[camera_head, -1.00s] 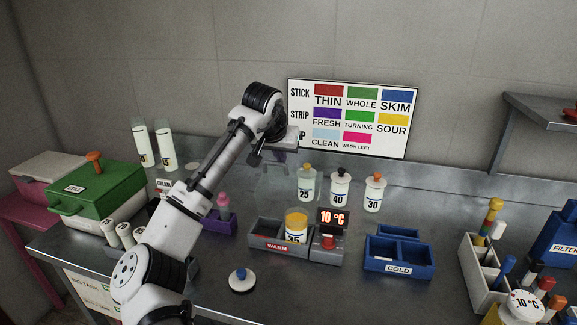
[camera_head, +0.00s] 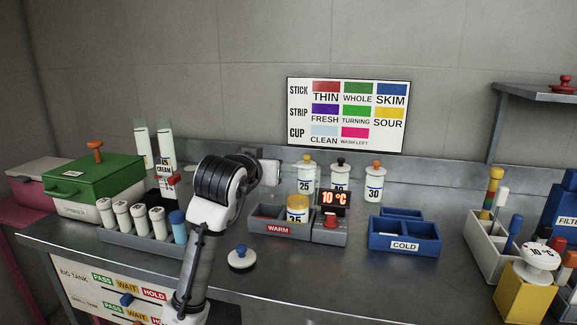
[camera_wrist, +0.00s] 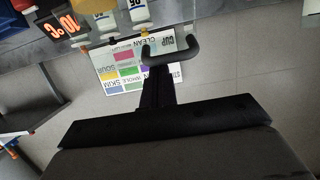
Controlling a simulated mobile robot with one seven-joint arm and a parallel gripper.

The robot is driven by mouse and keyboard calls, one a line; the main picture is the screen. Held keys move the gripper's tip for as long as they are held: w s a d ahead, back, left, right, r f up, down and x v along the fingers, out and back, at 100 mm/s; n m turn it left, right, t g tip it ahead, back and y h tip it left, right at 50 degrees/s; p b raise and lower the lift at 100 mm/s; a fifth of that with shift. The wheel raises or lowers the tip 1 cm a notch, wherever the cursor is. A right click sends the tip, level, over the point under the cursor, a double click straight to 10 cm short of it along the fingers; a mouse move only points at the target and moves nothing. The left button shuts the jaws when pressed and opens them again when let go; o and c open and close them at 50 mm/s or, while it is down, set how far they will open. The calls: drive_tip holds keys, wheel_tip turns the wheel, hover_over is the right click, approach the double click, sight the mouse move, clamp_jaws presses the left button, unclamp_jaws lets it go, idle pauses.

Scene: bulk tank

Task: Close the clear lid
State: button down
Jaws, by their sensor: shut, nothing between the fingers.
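I cannot make out the clear lid in either current view; my arm covers the bench left of the warm block, where a faint clear shape stood in the earlier head view. My gripper (camera_wrist: 170,50) shows dark at the top middle of the wrist view, shut and empty. In the head view the wrist end of my arm is left of the jar marked 25 (camera_head: 306,176), behind the warm block (camera_head: 277,231); its fingertips are hard to see there.
A display reading 10 °C (camera_head: 333,198) stands beside the warm block. A blue cold block (camera_head: 403,245) is to the right. A green box (camera_head: 92,185) and a rack of white tubes (camera_head: 120,238) are left. A blue-knobbed white disc (camera_head: 241,259) lies near the front edge.

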drive_tip(key=s+a+f+t+h+b, duration=0.1)
drive_tip(key=s+f+t+b, duration=0.3)
drive_tip(key=b, duration=0.4)
drive_tip(key=shift+s+a+f+t+h+b, duration=0.3)
drive_tip(key=shift+s+f+t, duration=0.1)
drive_tip(key=shift+f, duration=0.4)
